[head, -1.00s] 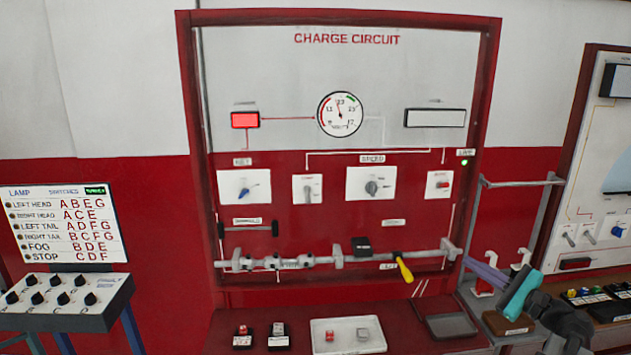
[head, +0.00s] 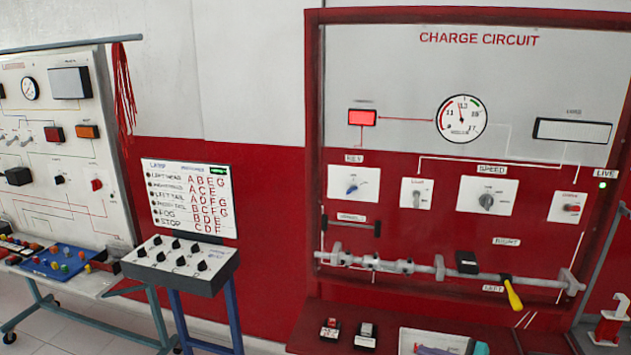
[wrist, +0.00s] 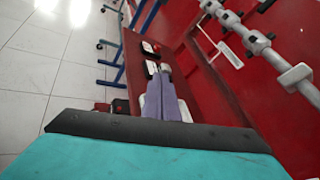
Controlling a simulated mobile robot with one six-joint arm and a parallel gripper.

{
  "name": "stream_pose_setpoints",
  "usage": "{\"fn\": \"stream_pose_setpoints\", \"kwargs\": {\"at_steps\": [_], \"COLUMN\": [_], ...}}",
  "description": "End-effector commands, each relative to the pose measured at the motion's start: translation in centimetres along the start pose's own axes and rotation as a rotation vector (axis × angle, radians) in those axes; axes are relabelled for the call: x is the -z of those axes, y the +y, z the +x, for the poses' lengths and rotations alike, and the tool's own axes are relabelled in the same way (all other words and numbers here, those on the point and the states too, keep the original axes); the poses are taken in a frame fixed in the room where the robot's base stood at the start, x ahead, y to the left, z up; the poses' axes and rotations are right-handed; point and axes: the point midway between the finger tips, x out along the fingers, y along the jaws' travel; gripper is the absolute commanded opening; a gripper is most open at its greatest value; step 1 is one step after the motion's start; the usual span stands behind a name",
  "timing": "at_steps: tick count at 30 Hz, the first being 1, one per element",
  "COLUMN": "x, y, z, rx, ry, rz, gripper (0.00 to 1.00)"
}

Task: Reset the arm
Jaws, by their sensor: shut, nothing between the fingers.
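My gripper (head: 425,350) shows at the bottom edge of the head view, its purple fingers in front of the white tray (head: 408,338). A bit of its teal body (head: 481,348) shows beside them. In the wrist view the two purple fingers (wrist: 160,76) lie together, shut and empty, pointing along the red bench. The charge circuit board (head: 400,90) stands behind, with a lit red lamp (head: 362,117) and a round gauge (head: 461,119). Most of my arm is out of the head view.
A grey rail (head: 420,268) with a yellow-handled lever (head: 513,294) runs across the board. A switch box (head: 180,262) stands left. Tiled floor (wrist: 35,60) is open at the left.

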Motion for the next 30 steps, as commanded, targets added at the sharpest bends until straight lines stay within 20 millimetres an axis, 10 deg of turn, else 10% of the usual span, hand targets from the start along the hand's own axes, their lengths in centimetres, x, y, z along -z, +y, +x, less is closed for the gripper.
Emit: {"fn": "stream_pose_setpoints", "kwargs": {"at_steps": [15, 30], "x": [3.6, 8.5], "y": [20.4, 42.0], "z": [11.8, 11.4], "rx": [-0.475, -1.044], "ry": [0.080, 0.140], "rz": [-0.104, -0.393], "gripper": [0.00, 0.00]}}
